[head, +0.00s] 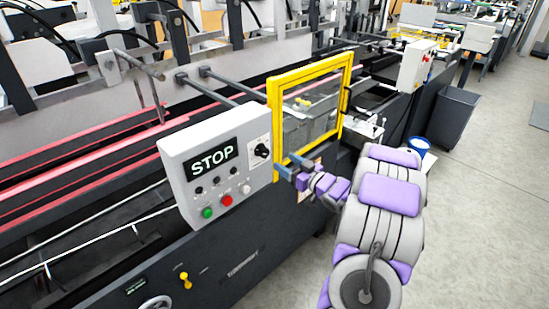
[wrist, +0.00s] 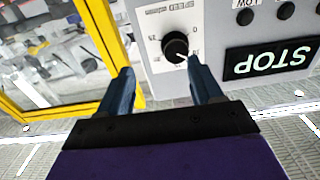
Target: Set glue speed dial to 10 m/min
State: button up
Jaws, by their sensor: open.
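The glue speed dial is a black round knob (head: 262,151) on a white scale plate at the right end of the grey control box. In the wrist view, which shows the panel upside down, the dial (wrist: 176,46) has a white pointer mark toward the lower right; I cannot tell its exact value. My gripper (head: 288,167) has blue fingers and is open, just right of and below the dial in the head view. In the wrist view my gripper (wrist: 158,64) has its right fingertip beside the dial's lower right; I cannot tell whether it touches. Nothing is between the fingers.
The control box (head: 177,160) carries a lit STOP display (head: 213,159), a green button (head: 207,212), a red button (head: 226,200) and small black knobs. A yellow-framed guard door (head: 273,125) stands close beside my gripper. Open floor lies to the right.

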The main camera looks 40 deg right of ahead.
aim_at(266, 155)
jog(key=w+a, duration=0.3)
jog(key=w+a+r, duration=0.1)
jog(key=w, duration=0.1)
jog(key=shift+w+a+b, duration=0.1)
jog(key=shift+a+b, duration=0.1)
jog(key=shift+b, duration=0.15)
jog(key=shift+d+r, duration=0.25)
jog(key=shift+d, duration=0.25)
jog(key=shift+w+d+f, duration=0.1)
jog(key=shift+d, duration=0.25)
jog(key=shift+w+d+f, duration=0.5)
jog(key=shift+w+f, duration=0.1)
jog(key=shift+w, duration=0.2)
jog(key=shift+c, duration=0.4)
jog(key=shift+s+a+r, duration=0.25)
jog(key=shift+s+a, duration=0.05)
jog(key=shift+a, duration=0.1)
jog(key=c, duration=0.3)
jog(key=shift+a+r, duration=0.1)
jog(key=shift+a, duration=0.35)
jog(key=shift+c, duration=1.4)
jog(key=shift+s+d, duration=0.1)
jog(key=shift+d, duration=0.2)
jog(key=c, duration=0.4)
